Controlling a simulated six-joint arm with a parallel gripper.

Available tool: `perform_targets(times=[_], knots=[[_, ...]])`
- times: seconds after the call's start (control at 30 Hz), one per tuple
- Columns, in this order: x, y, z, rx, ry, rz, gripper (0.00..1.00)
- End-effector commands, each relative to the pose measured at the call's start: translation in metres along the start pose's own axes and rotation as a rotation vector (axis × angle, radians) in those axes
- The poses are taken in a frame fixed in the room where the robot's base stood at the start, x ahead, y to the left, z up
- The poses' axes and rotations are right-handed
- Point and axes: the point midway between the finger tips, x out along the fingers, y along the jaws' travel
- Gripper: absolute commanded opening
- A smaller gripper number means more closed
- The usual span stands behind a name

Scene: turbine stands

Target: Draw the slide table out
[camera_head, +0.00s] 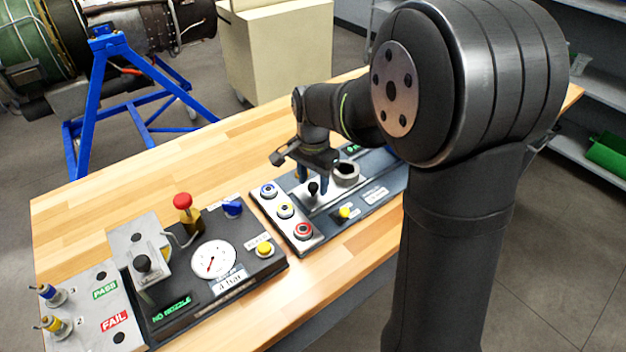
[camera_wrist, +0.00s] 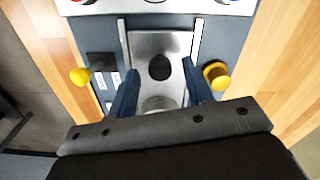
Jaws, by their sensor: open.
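The slide table (camera_wrist: 145,43) is a bare metal plate between two pale rails on a dark grey unit. A black knob (camera_wrist: 160,68) stands up from it. In the head view the knob (camera_head: 313,189) is just below my gripper (camera_head: 311,178). In the wrist view my gripper (camera_wrist: 160,75) is open, with one blue finger on each side of the knob and a gap on both sides. A grey round socket (camera_head: 345,172) is behind the knob; its near part shows in the wrist view, the rest hidden by my gripper.

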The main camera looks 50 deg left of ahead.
Motion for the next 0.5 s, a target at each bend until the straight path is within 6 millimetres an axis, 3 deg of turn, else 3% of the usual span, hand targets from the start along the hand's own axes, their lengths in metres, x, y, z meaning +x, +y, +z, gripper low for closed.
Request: perform_targets(times=[0.33,0.5], knots=[[0.0047,0.0,0.0,0.0,0.0,-0.001,0.46],[0.0045,0.0,0.0,0.0,0.0,-0.001,0.15]])
